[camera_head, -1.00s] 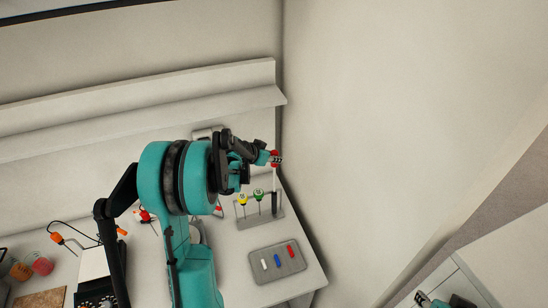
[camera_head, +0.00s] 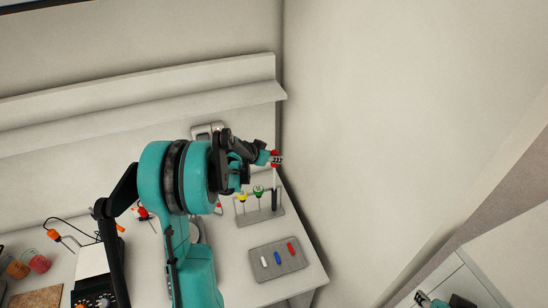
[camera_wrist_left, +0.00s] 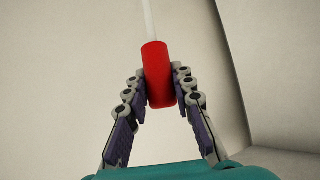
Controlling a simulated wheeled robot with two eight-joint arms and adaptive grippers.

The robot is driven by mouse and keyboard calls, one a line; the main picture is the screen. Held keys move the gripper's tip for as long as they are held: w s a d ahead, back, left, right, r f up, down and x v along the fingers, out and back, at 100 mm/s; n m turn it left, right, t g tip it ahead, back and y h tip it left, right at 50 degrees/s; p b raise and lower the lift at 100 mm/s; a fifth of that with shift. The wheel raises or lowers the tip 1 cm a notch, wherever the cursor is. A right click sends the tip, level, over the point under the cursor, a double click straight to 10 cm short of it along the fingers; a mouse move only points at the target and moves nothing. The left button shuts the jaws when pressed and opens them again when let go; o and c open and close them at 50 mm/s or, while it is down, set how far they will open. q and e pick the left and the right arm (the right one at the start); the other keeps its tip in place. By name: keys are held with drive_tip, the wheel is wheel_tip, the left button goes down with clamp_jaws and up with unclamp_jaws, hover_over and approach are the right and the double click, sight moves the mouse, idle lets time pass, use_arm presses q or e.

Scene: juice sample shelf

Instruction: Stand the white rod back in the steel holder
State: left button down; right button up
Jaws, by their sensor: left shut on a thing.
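My left gripper (camera_head: 276,159) is shut on the red handle (camera_wrist_left: 157,75) of the white rod (camera_wrist_left: 149,18), with a finger on each side of it in the left wrist view. In the head view the white rod (camera_head: 275,180) hangs roughly upright below the gripper, over the right end of the steel holder (camera_head: 248,218). A dark piece shows at its lower end; I cannot tell whether the tip is in the holder. A yellow-topped and a green-topped tool stand in the holder. Part of my right arm shows at the bottom right edge; its jaw state is unclear.
A grey tray (camera_head: 294,267) with white, blue and red pieces lies in front of the holder. The side wall (camera_head: 380,130) rises close to the right. A shelf (camera_head: 150,118) runs along the back wall. Orange-red items (camera_head: 40,263) lie at the far left.

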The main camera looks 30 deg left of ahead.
sight(274, 175)
use_arm(q)
drive_tip(key=shift+f+b, duration=0.75)
drive_tip(key=shift+f, duration=0.1)
idle(0.6)
drive_tip(key=shift+f+b, duration=3.55)
drive_tip(key=shift+f, duration=0.05)
drive_tip(key=shift+f+b, duration=0.55)
drive_tip(key=shift+b, duration=0.25)
drive_tip(key=c, duration=1.2)
unclamp_jaws()
drive_tip(key=shift+s+r, duration=0.1)
